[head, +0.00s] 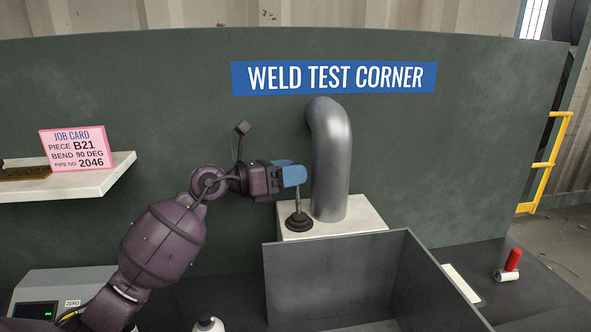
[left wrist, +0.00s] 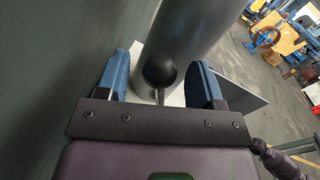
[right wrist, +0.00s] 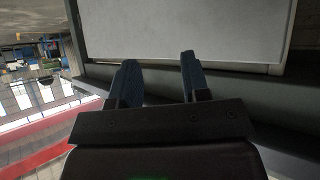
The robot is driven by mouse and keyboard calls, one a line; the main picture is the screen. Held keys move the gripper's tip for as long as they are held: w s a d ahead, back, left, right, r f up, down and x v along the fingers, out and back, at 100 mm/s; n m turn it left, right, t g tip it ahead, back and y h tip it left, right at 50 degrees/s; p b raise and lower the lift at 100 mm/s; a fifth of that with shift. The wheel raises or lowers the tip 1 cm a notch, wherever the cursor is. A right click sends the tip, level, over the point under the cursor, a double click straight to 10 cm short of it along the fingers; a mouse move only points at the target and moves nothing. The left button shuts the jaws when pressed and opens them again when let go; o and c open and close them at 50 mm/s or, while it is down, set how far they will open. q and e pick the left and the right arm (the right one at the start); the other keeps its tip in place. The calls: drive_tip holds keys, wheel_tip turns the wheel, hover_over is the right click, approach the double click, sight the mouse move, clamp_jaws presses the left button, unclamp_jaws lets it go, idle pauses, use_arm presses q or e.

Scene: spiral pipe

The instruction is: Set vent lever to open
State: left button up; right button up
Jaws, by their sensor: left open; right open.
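The vent lever (head: 299,221) has a round black base and a thin metal stem. It stands on the white box in front of the curved grey pipe (head: 331,165). Its black ball knob (left wrist: 160,71) shows in the left wrist view between my left gripper's blue fingers (left wrist: 165,80), with gaps on both sides. In the head view my left gripper (head: 291,175) is at the lever's top and hides the knob. It is open. My right gripper (right wrist: 160,75) is open and empty in the right wrist view, facing a pale panel (right wrist: 185,30). It is outside the head view.
The white box (head: 363,217) carries the lever and pipe. A grey open bin (head: 335,287) stands close in front. A green wall (head: 480,150) rises behind. A shelf (head: 115,170) with a job card (head: 76,148) is at left. A red-and-white item (head: 511,265) lies at right.

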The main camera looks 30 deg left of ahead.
use_arm(q)
drive_tip(key=shift+w+d, duration=0.4)
drive_tip(key=shift+w, duration=0.1)
drive_tip(key=shift+c, duration=0.2)
clamp_jaws()
